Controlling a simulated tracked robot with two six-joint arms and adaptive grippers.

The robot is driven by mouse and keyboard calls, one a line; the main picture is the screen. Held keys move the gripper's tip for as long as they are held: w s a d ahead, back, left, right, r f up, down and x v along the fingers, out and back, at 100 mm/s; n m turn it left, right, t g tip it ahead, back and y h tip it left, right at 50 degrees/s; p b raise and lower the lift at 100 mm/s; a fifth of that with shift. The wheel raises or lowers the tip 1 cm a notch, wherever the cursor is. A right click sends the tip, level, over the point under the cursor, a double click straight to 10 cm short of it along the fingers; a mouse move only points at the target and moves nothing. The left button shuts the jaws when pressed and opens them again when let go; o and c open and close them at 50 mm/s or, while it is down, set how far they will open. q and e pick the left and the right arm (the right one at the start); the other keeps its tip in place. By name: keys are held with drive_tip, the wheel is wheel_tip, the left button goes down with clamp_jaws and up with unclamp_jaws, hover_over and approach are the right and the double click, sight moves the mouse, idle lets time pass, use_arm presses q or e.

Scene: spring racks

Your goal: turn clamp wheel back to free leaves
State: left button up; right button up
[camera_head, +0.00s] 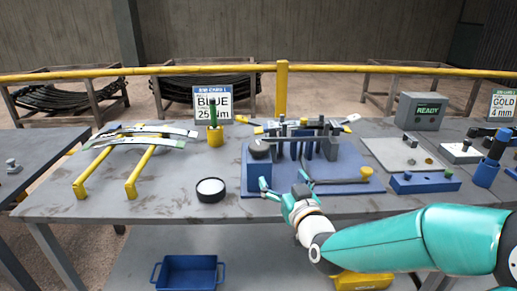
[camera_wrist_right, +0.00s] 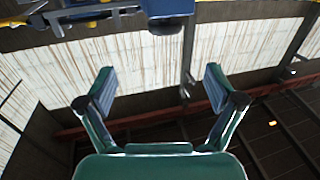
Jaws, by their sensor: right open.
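The blue clamp fixture (camera_head: 345,160) stands on the middle of the table with dark upright posts and a dark bar across them. A dark round knob (camera_head: 259,149), which looks like the clamp wheel, sits at its left end; a dark round part (camera_wrist_right: 165,26) under a blue block at the top of the right wrist view may be the same. Leaves in the clamp are hard to make out. My right gripper (camera_head: 284,184) is open and empty, in front of and below the knob, apart from it. Its two fingers (camera_wrist_right: 158,80) are spread. My left gripper is not in view.
Curved silver leaves (camera_head: 145,134) lie on yellow stands at left. A black round container (camera_head: 210,190) stands left of the fixture. A yellow cup (camera_head: 215,134), a blue bin (camera_head: 188,272) below, and a grey READY box (camera_head: 420,110) also show. The front-left tabletop is clear.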

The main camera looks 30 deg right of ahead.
sight(256, 142)
drive_tip(key=p+x, duration=0.1)
drive_tip(key=x, duration=0.4)
drive_tip(key=p+x, duration=0.1)
drive_tip(key=x, duration=0.5)
drive_tip(key=p+x, duration=0.1)
drive_tip(key=x, duration=0.5)
drive_tip(key=shift+w+a+r, duration=0.1)
drive_tip(key=shift+a+r, duration=0.15)
drive_tip(key=shift+a, duration=0.15)
